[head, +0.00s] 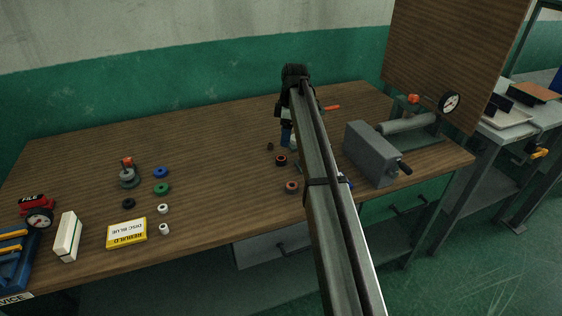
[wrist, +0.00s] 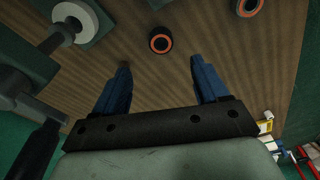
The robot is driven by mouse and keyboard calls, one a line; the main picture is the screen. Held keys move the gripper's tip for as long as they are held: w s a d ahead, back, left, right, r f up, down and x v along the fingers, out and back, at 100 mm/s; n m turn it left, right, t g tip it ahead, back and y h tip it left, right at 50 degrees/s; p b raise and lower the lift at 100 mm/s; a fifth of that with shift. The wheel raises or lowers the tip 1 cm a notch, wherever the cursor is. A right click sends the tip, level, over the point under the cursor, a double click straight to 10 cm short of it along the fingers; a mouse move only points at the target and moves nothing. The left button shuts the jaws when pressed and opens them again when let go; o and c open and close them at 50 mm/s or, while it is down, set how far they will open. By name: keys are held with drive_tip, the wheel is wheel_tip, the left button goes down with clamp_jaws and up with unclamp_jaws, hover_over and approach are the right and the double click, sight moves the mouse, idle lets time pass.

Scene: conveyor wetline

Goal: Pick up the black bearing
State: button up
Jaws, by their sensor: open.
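A round black bearing-like piece with an orange ring (wrist: 160,43) lies on the wooden bench, just beyond the gap between my fingertips in the wrist view. It also seems to show in the head view (head: 280,160). A similar, redder ringed piece (head: 292,187) lies nearer the bench's front edge. A plain black ring (head: 128,203) lies at the left of the bench; I cannot tell which of these is the black bearing. My gripper (wrist: 160,66) is open and empty, its blue fingers pointing at the bench. In the head view my arm partly hides the gripper.
A grey vise-like block (head: 372,152) stands right of my arm. Blue (head: 161,172), green (head: 162,188) and white rings, a yellow box (head: 127,233) and a white block (head: 67,236) stand at the left.

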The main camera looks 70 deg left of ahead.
sight(281, 158)
drive_tip(key=f, duration=0.3)
drive_tip(key=s+f, duration=0.1)
drive_tip(key=f, duration=0.5)
drive_tip(key=shift+s+a+f, duration=0.15)
drive_tip(key=shift+f, duration=0.15)
drive_tip(key=c, duration=1.2)
